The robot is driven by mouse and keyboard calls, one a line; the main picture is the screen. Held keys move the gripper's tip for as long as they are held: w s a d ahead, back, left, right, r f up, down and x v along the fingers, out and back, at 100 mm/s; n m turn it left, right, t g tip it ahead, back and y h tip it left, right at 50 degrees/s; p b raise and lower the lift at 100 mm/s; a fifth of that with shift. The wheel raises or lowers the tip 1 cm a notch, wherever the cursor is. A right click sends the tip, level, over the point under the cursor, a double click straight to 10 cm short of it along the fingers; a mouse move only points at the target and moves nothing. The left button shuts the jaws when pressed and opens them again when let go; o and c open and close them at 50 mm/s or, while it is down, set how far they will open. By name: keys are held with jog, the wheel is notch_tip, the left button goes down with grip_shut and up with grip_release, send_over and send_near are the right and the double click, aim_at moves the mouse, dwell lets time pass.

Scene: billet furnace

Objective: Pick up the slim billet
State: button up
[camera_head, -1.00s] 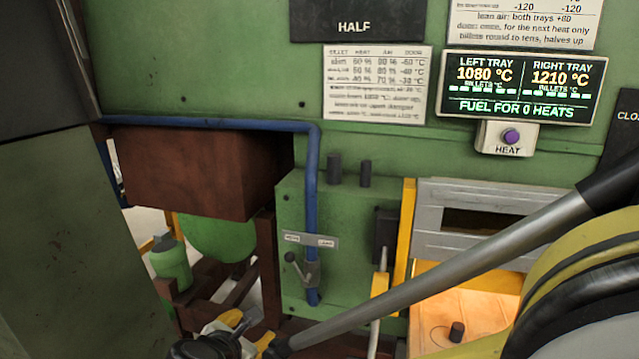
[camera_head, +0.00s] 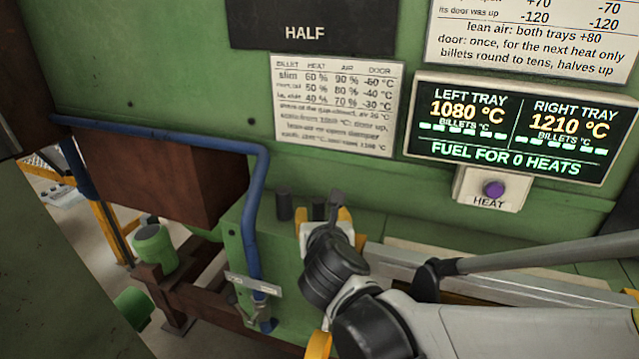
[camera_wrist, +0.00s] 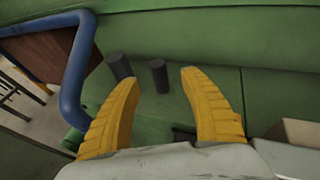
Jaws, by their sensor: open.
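Two dark upright cylinders stand side by side on the green ledge at the foot of the furnace wall. The right one looks thinner in the wrist view, so I take it as the slim billet (camera_wrist: 159,76); it also shows in the head view (camera_head: 317,208), beside my gripper. The thicker billet (camera_wrist: 119,66) stands left of it, also in the head view (camera_head: 284,206). My gripper (camera_wrist: 160,82) is open and empty, its yellow fingers spread wide. In the wrist view the slim billet appears between the fingertips, and the thicker one close to the left finger. I cannot tell the remaining depth.
A blue pipe (camera_head: 256,210) runs down left of the ledge, with a brown box (camera_head: 160,178) behind it. The display (camera_head: 510,128) reads left tray 1080 °C, right tray 1210 °C, fuel for 0 heats. The HEAT button (camera_head: 493,189) sits below it.

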aim_at(319, 208)
jog(key=x, duration=0.7)
jog(key=shift+f+b, duration=0.15)
jog(key=shift+b, duration=0.25)
grip_shut()
